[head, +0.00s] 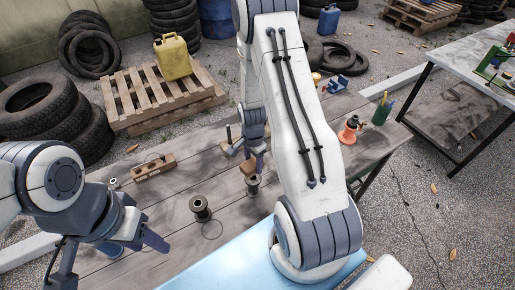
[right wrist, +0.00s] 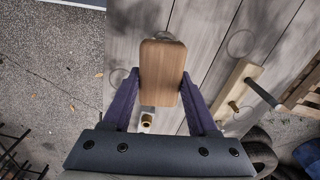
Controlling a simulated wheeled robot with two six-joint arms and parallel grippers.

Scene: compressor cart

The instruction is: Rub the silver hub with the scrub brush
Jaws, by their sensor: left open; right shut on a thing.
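My right gripper (head: 254,158) is shut on the scrub brush, whose brown wooden block (right wrist: 162,72) fills the space between the fingers in the right wrist view. In the head view the brush (head: 248,168) is just above a small metal spool-shaped hub (head: 253,187), likely the silver hub. I cannot tell whether they touch. A similar spool-shaped part (head: 201,208) stands to its left, upright on the table. My left gripper (head: 137,243) is open and empty over the table's left side. The brush's bristles are hidden.
On the wooden table (head: 180,240) lie a wooden block with a handle (head: 154,168) and a small metal ring (head: 113,184). An orange item (head: 350,128) and a green cup (head: 382,110) stand at the right. A pallet with a yellow can (head: 173,57) and tyres lie beyond.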

